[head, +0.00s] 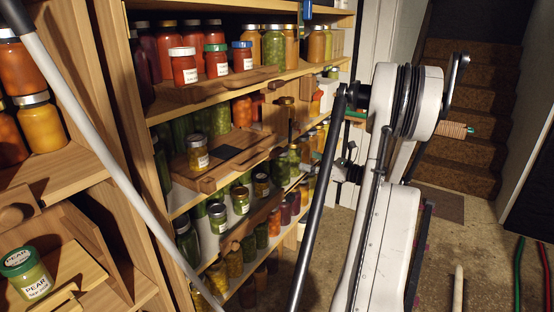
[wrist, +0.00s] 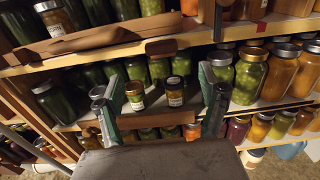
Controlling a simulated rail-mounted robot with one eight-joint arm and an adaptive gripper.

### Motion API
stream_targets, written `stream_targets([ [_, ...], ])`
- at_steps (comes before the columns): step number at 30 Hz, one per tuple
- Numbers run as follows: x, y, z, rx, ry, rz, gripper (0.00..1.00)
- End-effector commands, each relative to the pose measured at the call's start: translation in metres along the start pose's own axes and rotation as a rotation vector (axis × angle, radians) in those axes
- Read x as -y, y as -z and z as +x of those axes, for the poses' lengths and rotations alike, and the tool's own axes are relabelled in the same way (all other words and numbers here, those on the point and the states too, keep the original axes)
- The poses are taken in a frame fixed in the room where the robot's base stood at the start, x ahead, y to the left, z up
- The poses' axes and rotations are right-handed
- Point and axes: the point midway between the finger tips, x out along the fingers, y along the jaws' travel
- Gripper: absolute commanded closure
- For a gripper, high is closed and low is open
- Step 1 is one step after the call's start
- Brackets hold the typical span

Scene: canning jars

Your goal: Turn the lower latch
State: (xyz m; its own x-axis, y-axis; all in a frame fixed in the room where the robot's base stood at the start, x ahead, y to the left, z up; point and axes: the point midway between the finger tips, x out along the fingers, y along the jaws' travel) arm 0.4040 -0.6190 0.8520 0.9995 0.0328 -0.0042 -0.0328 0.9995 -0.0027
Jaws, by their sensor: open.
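My gripper (wrist: 161,76) is open in the wrist view. Its two green-lined fingers stand apart in front of a shelf, with nothing between them but jars farther back. A small brown wooden block (wrist: 160,47), which looks like a turn latch, sits on the shelf edge above and beyond the fingertips. A brown wooden bar (wrist: 158,121) crosses lower down, partly hidden by the fingers and gripper body. I cannot tell which piece is the lower latch. In the head view, wooden bars (head: 238,158) run along the shelf fronts, and my arm hides part of the right side.
A long brown bar (wrist: 92,40) lies at upper left. Large jars (wrist: 248,76) stand close to the right finger. Stairs (head: 455,120) and open floor lie right of the shelving.

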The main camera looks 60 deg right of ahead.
Motion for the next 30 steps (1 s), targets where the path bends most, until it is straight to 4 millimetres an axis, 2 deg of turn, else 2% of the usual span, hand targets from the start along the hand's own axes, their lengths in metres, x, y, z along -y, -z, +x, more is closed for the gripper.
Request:
stream_targets([
  [5,0.002,0.001,0.007,0.006,-0.001,0.005,0.27],
  [21,0.001,0.002,0.102,0.004,-0.003,0.003,0.27],
  [25,0.001,0.001,0.120,0.004,-0.002,0.003,0.27],
  [30,0.002,0.001,0.133,0.004,0.000,0.003,0.27],
])
